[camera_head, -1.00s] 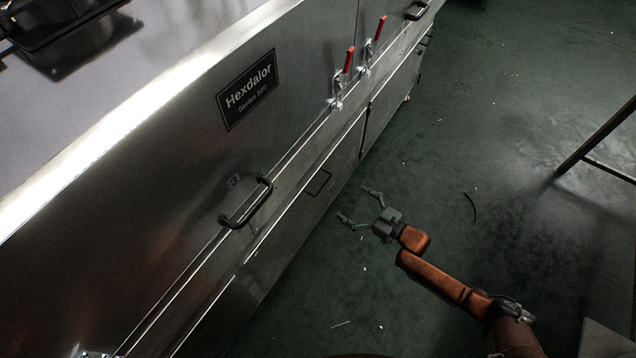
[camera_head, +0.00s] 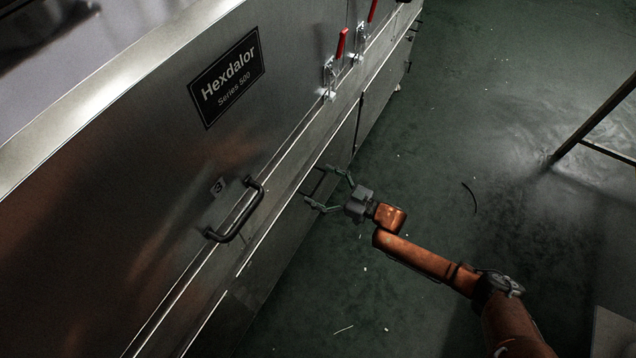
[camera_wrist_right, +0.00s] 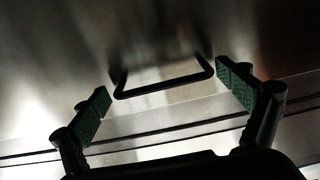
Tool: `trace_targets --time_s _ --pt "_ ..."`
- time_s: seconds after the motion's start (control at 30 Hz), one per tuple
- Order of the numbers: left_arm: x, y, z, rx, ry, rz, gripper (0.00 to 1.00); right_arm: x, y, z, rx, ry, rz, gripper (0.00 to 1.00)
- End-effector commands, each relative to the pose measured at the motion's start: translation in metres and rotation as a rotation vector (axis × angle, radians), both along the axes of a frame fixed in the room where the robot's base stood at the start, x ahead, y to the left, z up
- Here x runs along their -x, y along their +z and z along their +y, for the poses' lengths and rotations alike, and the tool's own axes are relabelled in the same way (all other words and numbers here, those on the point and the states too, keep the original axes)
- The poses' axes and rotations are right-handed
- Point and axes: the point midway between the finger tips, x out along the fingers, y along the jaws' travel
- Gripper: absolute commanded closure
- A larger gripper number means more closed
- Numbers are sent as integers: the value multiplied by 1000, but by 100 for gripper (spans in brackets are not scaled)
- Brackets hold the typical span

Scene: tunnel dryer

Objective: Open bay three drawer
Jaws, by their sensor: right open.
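A steel dryer cabinet (camera_head: 130,210) fills the left of the head view. A thick black handle (camera_head: 236,212) beside a small "3" label (camera_head: 218,187) is on its upper panel. In the right wrist view a thin black handle (camera_wrist_right: 165,86) shows between and beyond the open, empty fingertips. Contact is not visible. My left gripper is out of view.
Red-handled toggle clamps (camera_head: 341,43) are on the cabinet front farther back. A "Hexdalor Series 500" plate (camera_head: 227,78) is above the thick handle. A dark metal frame (camera_head: 597,120) stands at right. The green floor (camera_head: 430,160) between is mostly clear, with small scraps.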

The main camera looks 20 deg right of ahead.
Motion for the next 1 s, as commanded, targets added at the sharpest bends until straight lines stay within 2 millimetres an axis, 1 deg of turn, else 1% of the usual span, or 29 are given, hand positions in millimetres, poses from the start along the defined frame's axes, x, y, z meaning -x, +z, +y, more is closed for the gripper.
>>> trace_targets --time_s 0.17,0.9,1.0 --pt "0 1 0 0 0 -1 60 0 1 0 -1 0 -1 6" --pt "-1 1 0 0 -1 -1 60 -1 1 -2 1 -4 0 57" --pt "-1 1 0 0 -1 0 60 -1 1 -3 1 -4 0 58"
